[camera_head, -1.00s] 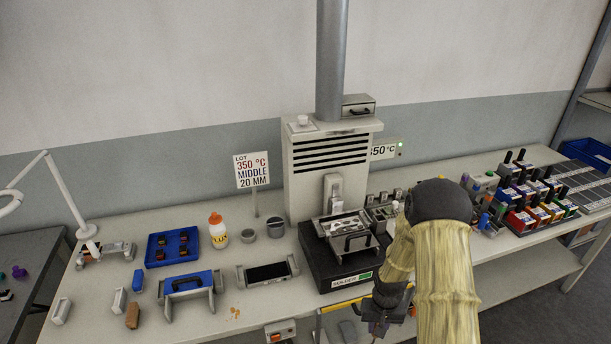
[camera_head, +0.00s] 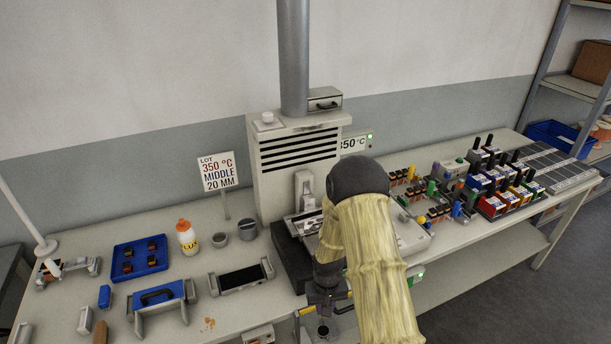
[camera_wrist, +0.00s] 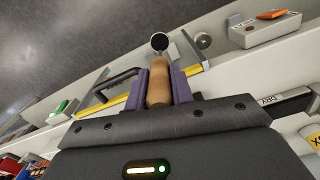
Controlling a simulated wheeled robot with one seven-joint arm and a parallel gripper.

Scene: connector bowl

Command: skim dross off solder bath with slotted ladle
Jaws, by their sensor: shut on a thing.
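My gripper (camera_wrist: 160,88) is shut on a brown wooden handle (camera_wrist: 158,82), held between its two purple fingers in the wrist view. A dark disc with a pale rim (camera_wrist: 160,42) shows beyond the handle's end; I cannot tell whether it is the ladle's slotted head. In the head view my gripper (camera_head: 322,296) is low at the bench's front edge, with a small round part (camera_head: 323,330) below it. The solder bath (camera_head: 290,252) is a dark-based unit before the vented hood. My arm hides most of it, so its surface and any dross cannot be seen.
The vented hood (camera_head: 295,150) stands behind the bath. To the left are a black-topped tray (camera_head: 243,278), a blue-topped stand (camera_head: 160,296), grey cups (camera_head: 248,230), a bottle (camera_head: 187,238) and a blue tray (camera_head: 140,258). Connectors and bins (camera_head: 510,195) crowd the right.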

